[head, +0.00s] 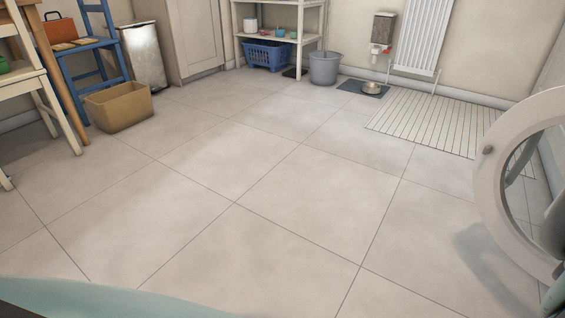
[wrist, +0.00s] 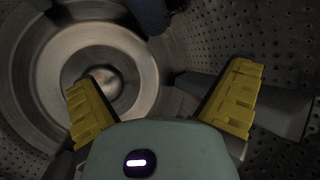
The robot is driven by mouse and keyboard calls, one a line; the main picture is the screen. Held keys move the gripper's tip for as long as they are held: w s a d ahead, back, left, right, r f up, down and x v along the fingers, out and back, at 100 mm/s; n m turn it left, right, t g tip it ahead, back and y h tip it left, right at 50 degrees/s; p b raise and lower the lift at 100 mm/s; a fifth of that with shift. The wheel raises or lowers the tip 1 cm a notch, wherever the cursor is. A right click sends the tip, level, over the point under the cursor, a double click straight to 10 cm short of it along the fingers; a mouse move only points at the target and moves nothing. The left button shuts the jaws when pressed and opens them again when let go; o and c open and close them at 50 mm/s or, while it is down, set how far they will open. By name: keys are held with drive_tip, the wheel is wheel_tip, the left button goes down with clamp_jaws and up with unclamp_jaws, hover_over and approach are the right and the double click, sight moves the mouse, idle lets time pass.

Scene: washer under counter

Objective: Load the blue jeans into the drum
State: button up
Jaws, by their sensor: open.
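In the wrist view, my gripper (wrist: 162,82) is inside the perforated metal drum (wrist: 280,50). Its two yellow-padded fingers are wide apart, with nothing between them. The drum's round back plate (wrist: 60,60) lies ahead of the fingers. A dark blue piece, which looks like the blue jeans (wrist: 148,14), shows at the top edge beyond the fingertips, apart from them. Most of it is out of frame, and how it rests cannot be told. In the head view, the open round washer door (head: 487,190) stands at the right edge. The jeans are not seen there.
The tiled floor (head: 240,190) is clear in the middle. A cardboard box (head: 118,108) and a blue chair (head: 88,45) stand at the left. A blue basket (head: 267,56), a grey bucket (head: 324,68) and a slatted mat (head: 435,120) are at the back.

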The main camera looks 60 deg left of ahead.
drive_tip(key=s+a+r+p, duration=0.1)
drive_tip(key=s+a+p, duration=0.1)
drive_tip(key=s+a, duration=0.5)
drive_tip(key=s+a+r+p, duration=0.2)
drive_tip(key=s+a, duration=0.5)
drive_tip(key=a, duration=1.2)
drive_tip(key=shift+s+p, duration=0.4)
drive_tip(key=shift+p, duration=0.25)
